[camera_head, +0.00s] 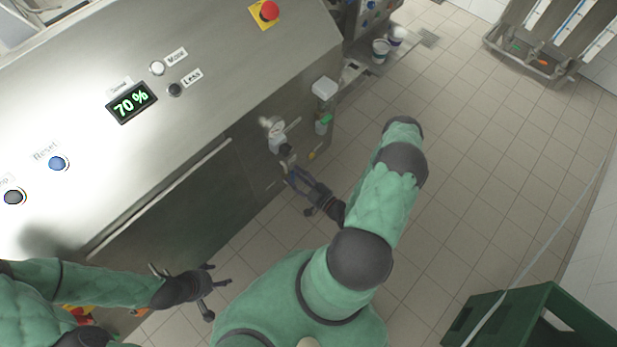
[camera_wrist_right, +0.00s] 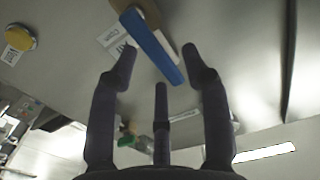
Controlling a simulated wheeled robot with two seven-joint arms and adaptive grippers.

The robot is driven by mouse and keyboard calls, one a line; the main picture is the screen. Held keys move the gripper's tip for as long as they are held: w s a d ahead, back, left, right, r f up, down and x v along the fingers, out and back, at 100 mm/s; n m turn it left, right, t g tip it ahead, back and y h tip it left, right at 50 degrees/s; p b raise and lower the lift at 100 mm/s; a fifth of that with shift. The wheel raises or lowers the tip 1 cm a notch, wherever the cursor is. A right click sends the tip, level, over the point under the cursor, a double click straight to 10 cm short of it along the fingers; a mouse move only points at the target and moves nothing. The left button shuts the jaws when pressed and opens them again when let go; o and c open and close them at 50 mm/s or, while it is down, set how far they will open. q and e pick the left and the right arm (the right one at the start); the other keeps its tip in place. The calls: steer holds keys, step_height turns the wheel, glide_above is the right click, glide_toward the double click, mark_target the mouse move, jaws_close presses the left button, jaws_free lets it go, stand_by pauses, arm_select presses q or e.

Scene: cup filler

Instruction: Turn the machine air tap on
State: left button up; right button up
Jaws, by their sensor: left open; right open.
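The air tap is a blue lever (camera_wrist_right: 152,47) on a brown-gold fitting, on the side of the metal machine (camera_head: 215,65). In the right wrist view the lever slants down to the right, across the space between my fingertips. My right gripper (camera_wrist_right: 160,75) is open in front of it, and I cannot tell whether any finger touches it. My left gripper (camera_head: 214,292) is open and empty, low in front of the machine.
A yellow knob (camera_wrist_right: 20,38) with a label is beside the lever. The machine top has a red stop button (camera_head: 269,11) and a 70 % display (camera_head: 132,102). A green crate (camera_head: 540,318) stands at the lower right. Tiled floor (camera_head: 470,150) to the right is clear.

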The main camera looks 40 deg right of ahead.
steer(key=s, duration=1.1)
steer(key=shift+s+d, duration=0.25)
steer(key=shift+d, duration=0.15)
